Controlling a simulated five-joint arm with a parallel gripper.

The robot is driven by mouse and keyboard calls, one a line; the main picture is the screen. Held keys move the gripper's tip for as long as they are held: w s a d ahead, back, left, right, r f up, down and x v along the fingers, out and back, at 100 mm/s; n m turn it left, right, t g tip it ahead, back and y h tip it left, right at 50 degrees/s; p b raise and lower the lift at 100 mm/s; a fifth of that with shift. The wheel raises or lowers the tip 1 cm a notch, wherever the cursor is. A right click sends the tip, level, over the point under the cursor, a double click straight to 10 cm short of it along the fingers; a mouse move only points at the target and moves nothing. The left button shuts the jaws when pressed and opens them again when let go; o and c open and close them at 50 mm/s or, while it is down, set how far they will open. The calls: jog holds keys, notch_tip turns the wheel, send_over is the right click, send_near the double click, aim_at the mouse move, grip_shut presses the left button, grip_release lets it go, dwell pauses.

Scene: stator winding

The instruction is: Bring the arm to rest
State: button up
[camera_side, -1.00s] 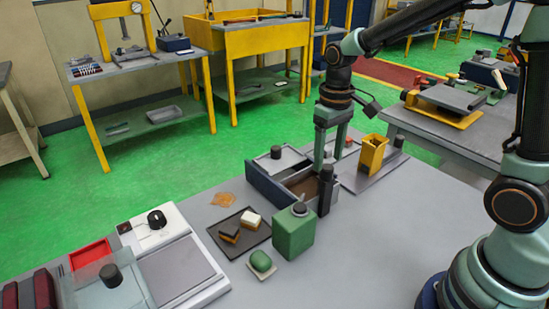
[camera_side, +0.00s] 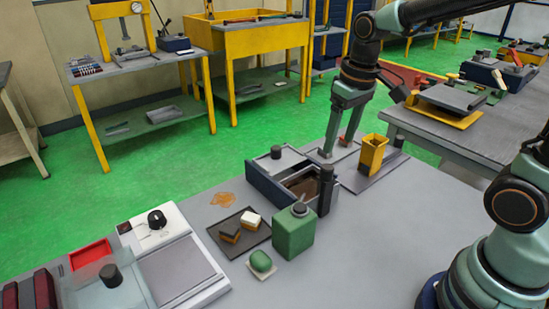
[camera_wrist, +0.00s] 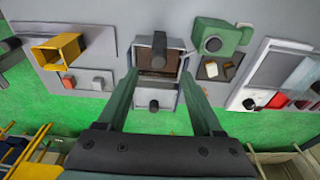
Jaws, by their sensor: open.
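My gripper (camera_side: 336,150) hangs tilted above the far side of the workbench, between the open dark box and the yellow box. Its two fingers are apart with nothing held between them. In the wrist view the gripper (camera_wrist: 160,74) shows its spread fingers from above. The dark box with brown contents (camera_wrist: 158,62) and a grey plate with a black knob (camera_wrist: 167,95) lie beyond and between them in that picture. In the side view the fingers partly overlap the tray area near the yellow box, and I cannot tell how high the tips are.
The yellow box (camera_side: 372,153) stands just right of my gripper. The green canister (camera_side: 293,235), black post (camera_side: 326,190) and dark open box (camera_side: 265,187) stand nearer. A dark tray with small blocks (camera_side: 222,236) lies left. The bench's right front is clear. Another grey table (camera_side: 450,135) stands behind.

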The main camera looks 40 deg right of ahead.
jog(key=s+r+t, duration=0.3)
jog(key=s, duration=0.3)
jog(key=shift+s+a+r+t, duration=0.15)
jog(key=shift+r+t, duration=0.2)
jog(key=shift+t, duration=0.05)
